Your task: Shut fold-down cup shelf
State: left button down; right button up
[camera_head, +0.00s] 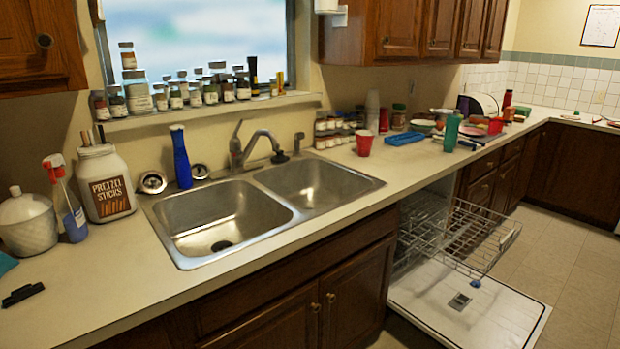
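The dishwasher stands open under the counter, right of the sink. Its door (470,305) is folded down flat, low over the floor. A wire rack (462,240) is pulled out above the door and looks empty. A fold-down cup shelf cannot be told apart from the rack's wires at this size. The back part of the rack is hidden inside the dishwasher under the counter. Neither of my grippers is in view.
A double steel sink (225,215) fills the middle of the counter. A pretzel jar (105,185), spray bottle (68,205) and blue bottle (181,160) stand left. A red cup (364,143) and green bottle (452,131) stand right. The floor (575,260) beyond the door is clear.

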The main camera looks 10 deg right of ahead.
aim_at(407, 210)
jog(key=i+l+z, duration=0.1)
jog(key=i+l, duration=0.35)
jog(key=i+l+z, duration=0.15)
jog(key=i+l, duration=0.3)
jog(key=i, duration=0.15)
